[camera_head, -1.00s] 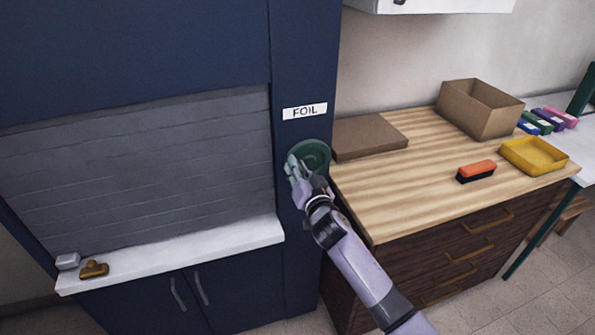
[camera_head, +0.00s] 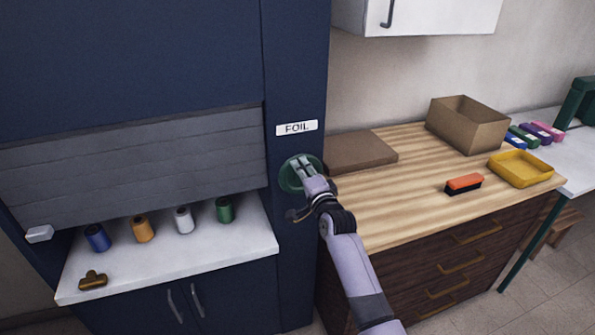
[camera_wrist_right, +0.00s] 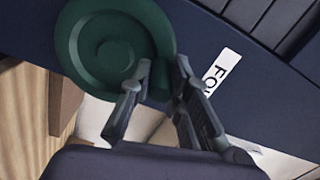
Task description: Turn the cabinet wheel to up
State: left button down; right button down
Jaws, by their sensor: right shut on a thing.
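The green round cabinet wheel (camera_head: 287,178) is mounted on the dark blue cabinet post (camera_head: 297,70), below a white label (camera_head: 297,128) reading FOIL. My right gripper (camera_head: 303,168) is at the wheel and is shut on part of it; the fingers cover its middle and right side in the head view. In the right wrist view the wheel (camera_wrist_right: 105,45) shows a spiral face, and my right gripper's fingers (camera_wrist_right: 160,85) are at its lower right edge. The grey slatted shutter (camera_head: 130,165) is partly raised. My left gripper is out of view.
Blue, orange, white and green spools (camera_head: 183,220) stand on the white ledge (camera_head: 180,263) under the shutter, with a brass clip (camera_head: 93,281) in front. On the right, a wooden counter (camera_head: 400,205) holds a flat box (camera_head: 360,152), open carton (camera_head: 466,125), brush (camera_head: 463,184) and yellow tray (camera_head: 520,169).

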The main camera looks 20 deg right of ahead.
aim_at(318, 170)
jog(key=d+m, duration=0.1)
jog(key=m, duration=0.2)
jog(key=d+m, duration=0.2)
jog(key=m, duration=0.1)
jog(key=d+m, duration=0.1)
jog(key=m, duration=0.2)
jog(key=shift+w+d+f, duration=0.1)
jog(key=shift+d+f, duration=0.1)
jog(key=shift+f, duration=0.05)
jog(key=m, duration=0.2)
jog(key=d+f+m, duration=0.1)
jog(key=f+m, duration=0.1)
jog(key=m, duration=0.1)
jog(key=shift+d+m, duration=0.25)
jog(key=shift+m, duration=0.05)
jog(key=shift+d+f+m+p, duration=0.2)
jog(key=shift+f+m, duration=0.2)
jog(key=shift+m, duration=0.35)
jog(key=shift+d+f+m+p, duration=0.15)
jog(key=shift+f+m, duration=0.25)
jog(key=shift+m, duration=0.35)
jog(key=shift+a+f, duration=0.15)
jog(key=c, duration=1.5)
grip_release()
jog(key=shift+r, duration=0.2)
